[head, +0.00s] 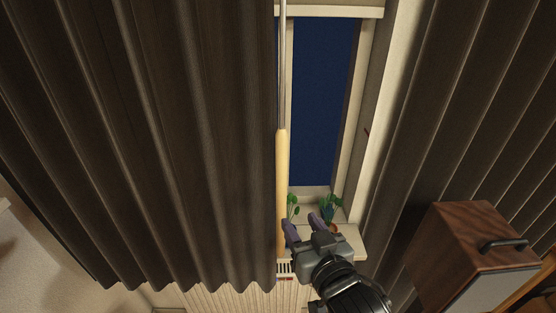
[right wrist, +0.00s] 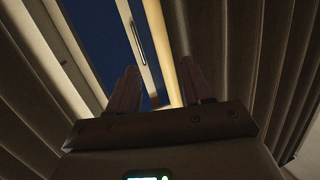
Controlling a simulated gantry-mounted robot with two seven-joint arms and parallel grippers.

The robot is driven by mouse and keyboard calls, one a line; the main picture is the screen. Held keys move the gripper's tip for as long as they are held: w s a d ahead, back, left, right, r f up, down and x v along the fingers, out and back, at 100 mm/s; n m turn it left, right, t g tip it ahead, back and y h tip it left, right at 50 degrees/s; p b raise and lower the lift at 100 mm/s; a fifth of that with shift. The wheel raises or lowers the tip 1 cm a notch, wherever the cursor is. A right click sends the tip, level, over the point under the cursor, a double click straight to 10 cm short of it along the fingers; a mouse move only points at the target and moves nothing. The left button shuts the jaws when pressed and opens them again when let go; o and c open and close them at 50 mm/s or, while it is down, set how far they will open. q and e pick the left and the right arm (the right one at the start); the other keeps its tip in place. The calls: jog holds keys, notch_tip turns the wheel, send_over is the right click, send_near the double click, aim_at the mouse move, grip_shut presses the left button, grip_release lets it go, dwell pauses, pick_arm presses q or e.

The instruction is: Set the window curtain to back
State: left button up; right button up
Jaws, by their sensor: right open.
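The dark curtain (head: 170,130) hangs in pleats over the left part of the window (head: 322,100). A draw rod with a metal upper part and a cream handle (head: 282,180) hangs along its right edge. My right gripper (head: 303,221) is open near the lower handle, just right of it in the head view. In the right wrist view, the handle (right wrist: 162,50) appears between the two purple fingers (right wrist: 161,92), closer to the right one. I cannot tell whether it touches them. My left gripper is not in view.
A second dark curtain (head: 480,90) hangs on the right. Potted plants (head: 330,205) stand on the sill behind my gripper. A radiator (head: 235,298) is below the window. A wooden box with a handle (head: 465,245) stands at the lower right.

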aim_at(284, 174)
notch_tip(284, 174, up, 5)
jog(key=n+t+b, duration=0.1)
jog(key=t+b, duration=0.1)
jog(key=shift+y, duration=0.3)
jog(key=p+x, duration=0.1)
jog(key=x, duration=0.9)
jog(key=shift+a+r, duration=0.15)
jog(key=shift+r, duration=0.05)
jog(key=shift+p+x, duration=0.35)
jog(key=shift+x, duration=0.45)
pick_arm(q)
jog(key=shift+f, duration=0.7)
pick_arm(e)
jog(key=shift+f, duration=0.1)
grip_shut()
